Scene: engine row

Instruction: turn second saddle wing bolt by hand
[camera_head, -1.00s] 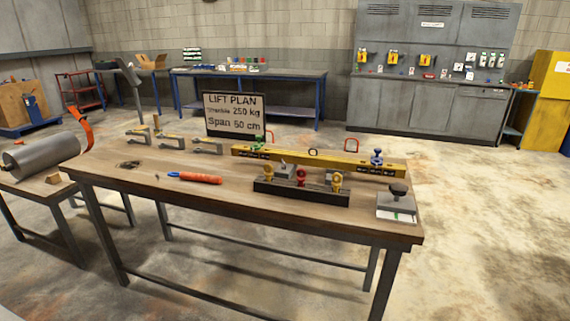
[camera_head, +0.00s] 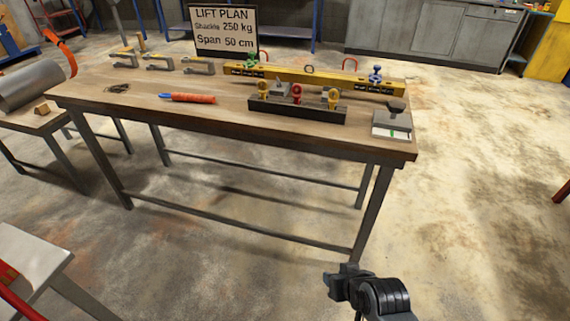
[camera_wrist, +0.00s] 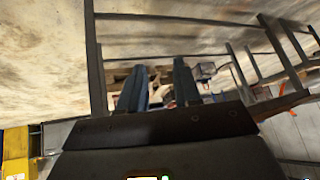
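A yellow beam (camera_head: 335,80) lies along the back right of the wooden table in the head view. A green saddle piece (camera_head: 250,62) sits near its left end and a blue saddle piece with a knob-like top (camera_head: 375,75) near its right end. Which part is the wing bolt is too small to tell. My gripper (camera_wrist: 158,78) shows two blue-grey fingers apart with nothing held between them in the wrist view. In the head view my dark arm end is low at the right, in front of the table and well away from the beam.
A dark rack (camera_head: 297,112) with yellow and red shackles stands before the beam. A grey block with a black knob (camera_head: 393,118) is at the table's right end. An orange-handled tool (camera_head: 188,98), clamps (camera_head: 160,62) and a lift plan sign (camera_head: 224,30) are further left.

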